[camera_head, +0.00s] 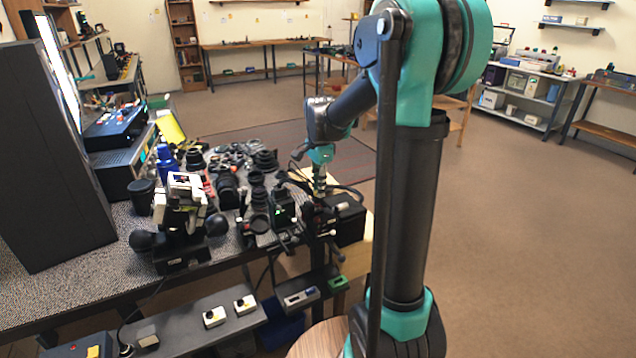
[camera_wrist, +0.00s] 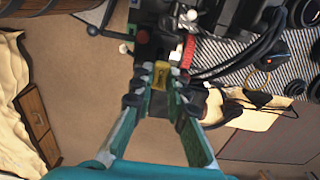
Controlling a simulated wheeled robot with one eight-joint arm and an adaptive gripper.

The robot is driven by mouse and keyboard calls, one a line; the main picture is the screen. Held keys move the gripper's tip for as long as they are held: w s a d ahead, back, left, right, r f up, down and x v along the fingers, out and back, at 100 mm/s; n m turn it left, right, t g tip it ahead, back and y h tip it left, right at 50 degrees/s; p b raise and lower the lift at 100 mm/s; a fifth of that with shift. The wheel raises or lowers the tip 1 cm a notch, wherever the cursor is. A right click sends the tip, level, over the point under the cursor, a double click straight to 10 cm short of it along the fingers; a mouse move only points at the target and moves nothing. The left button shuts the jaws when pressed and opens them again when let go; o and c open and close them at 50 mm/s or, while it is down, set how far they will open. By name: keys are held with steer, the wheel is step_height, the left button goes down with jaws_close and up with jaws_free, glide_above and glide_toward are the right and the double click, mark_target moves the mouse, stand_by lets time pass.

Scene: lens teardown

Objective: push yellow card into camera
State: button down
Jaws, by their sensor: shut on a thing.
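The small yellow card (camera_wrist: 160,77) is between the fingertips of my gripper (camera_wrist: 160,88) in the wrist view. The gripper is shut on it. Just beyond the fingertips is a dark device (camera_wrist: 163,32) with a red ribbed part, which looks like the camera. I cannot tell whether the card touches it or is partly inside it. In the head view, my gripper (camera_head: 319,182) points down at the right end of the bench, above dark equipment (camera_head: 345,222). The card cannot be made out there, and the slot is hidden.
Several black lenses (camera_head: 258,205) and a white-topped device (camera_head: 185,205) crowd the bench left of my gripper. Cables (camera_wrist: 245,55) run close to the gripper's right in the wrist view. A lower shelf (camera_head: 190,325) holds small boxes. Open floor (camera_head: 530,220) lies to the right.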

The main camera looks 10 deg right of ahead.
steer(key=shift+f, duration=1.9)
steer(key=shift+f, duration=1.75)
stand_by(1.3)
steer(key=c, duration=1.4)
jaws_free()
steer(key=shift+r, duration=0.1)
step_height(320, 180, up, 12)
steer(key=shift+f, duration=0.1)
